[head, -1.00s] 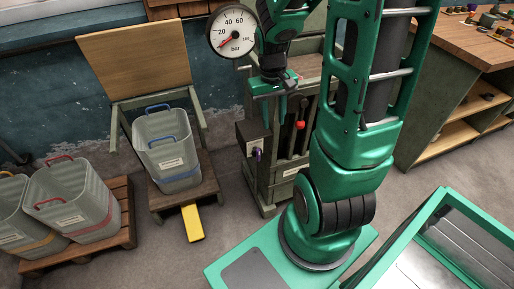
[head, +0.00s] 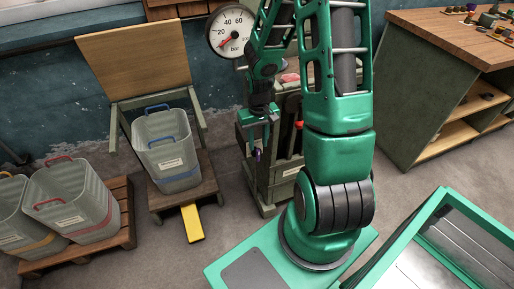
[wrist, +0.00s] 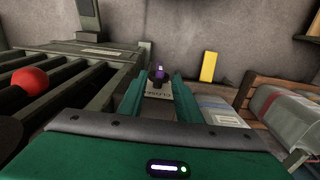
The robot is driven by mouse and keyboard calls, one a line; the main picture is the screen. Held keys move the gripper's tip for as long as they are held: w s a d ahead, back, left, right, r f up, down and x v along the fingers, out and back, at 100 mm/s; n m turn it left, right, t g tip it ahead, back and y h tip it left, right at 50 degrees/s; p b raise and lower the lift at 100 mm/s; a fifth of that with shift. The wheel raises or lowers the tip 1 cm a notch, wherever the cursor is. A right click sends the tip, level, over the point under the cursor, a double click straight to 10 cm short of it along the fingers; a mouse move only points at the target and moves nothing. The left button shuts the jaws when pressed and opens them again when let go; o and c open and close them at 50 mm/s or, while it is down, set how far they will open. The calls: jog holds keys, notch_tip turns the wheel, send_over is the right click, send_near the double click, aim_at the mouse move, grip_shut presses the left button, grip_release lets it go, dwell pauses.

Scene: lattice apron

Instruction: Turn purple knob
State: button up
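The purple knob (head: 258,154) is on the left face of a grey-green machine cabinet (head: 283,188), partly hidden by my gripper in the head view. In the wrist view the knob (wrist: 160,72) shows a purple tip on a dark base, above a white label with black lettering. My gripper (wrist: 159,88) is open and empty. Its two green fingers stand apart, with the knob seen between and just beyond their tips. I cannot tell whether either finger touches it. In the head view my gripper (head: 258,142) is beside the cabinet's left edge.
A lever with a red ball (wrist: 29,81) stands left of my gripper in the wrist view. A pressure gauge (head: 231,30) hangs above the cabinet. A grey bin (head: 168,150) and yellow block (head: 192,223) are to the left. Open floor lies between them and the cabinet.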

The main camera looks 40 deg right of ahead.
aim_at(258, 150)
jog(key=shift+f, duration=1.8)
jog(key=c, duration=0.7)
